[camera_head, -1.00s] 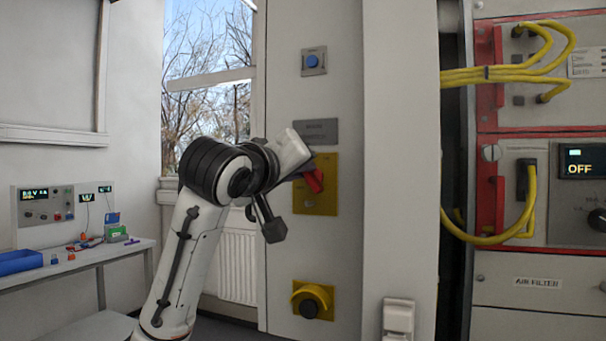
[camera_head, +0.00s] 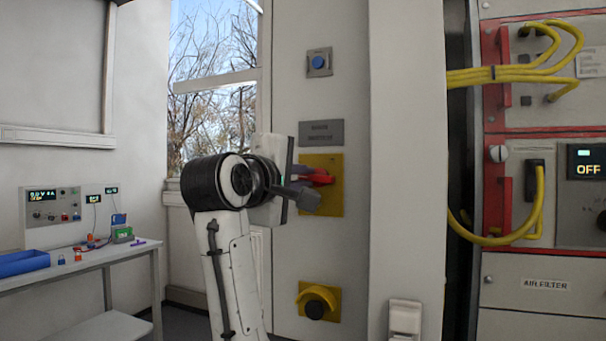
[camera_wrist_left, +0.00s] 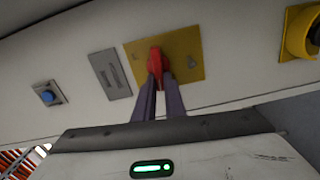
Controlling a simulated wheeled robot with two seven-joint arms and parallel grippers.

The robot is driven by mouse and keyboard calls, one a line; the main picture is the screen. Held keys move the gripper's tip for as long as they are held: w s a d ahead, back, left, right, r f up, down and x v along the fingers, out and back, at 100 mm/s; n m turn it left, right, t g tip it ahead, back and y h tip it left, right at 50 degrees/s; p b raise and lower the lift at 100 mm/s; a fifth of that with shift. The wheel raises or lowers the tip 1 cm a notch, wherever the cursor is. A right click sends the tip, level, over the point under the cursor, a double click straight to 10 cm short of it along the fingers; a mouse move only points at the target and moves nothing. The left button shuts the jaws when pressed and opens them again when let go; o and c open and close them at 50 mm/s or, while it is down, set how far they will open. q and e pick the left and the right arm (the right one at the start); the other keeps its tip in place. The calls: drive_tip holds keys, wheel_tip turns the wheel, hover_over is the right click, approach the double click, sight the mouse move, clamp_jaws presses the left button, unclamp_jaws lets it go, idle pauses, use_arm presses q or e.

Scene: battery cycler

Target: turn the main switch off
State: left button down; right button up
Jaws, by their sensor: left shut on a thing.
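The main switch has a red handle (camera_head: 320,177) on a yellow plate (camera_head: 325,206), on the grey wall panel. In the head view the handle lies roughly level, partly hidden by my gripper. My left gripper (camera_head: 306,190) comes in from the left. In the left wrist view, its two fingers (camera_wrist_left: 157,88) are shut on the red handle (camera_wrist_left: 155,58), with the yellow plate (camera_wrist_left: 187,55) behind. My right gripper is not in view.
A grey label (camera_head: 321,133) and a blue button (camera_head: 318,62) are above the switch. A yellow-shrouded dark knob (camera_head: 316,305) is below. At right, a rack with yellow cables (camera_head: 530,70) has a display (camera_head: 586,162) reading OFF. A bench (camera_head: 105,254) stands at left.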

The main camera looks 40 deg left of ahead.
use_arm(q)
drive_tip(key=shift+f+n, duration=0.15)
drive_tip(key=shift+n, duration=0.35)
drive_tip(key=c, duration=1.8)
unclamp_jaws()
drive_tip(key=shift+s, duration=0.15)
drive_tip(key=b+v, duration=0.1)
drive_tip(key=v, duration=0.9)
drive_tip(key=shift+a, duration=0.1)
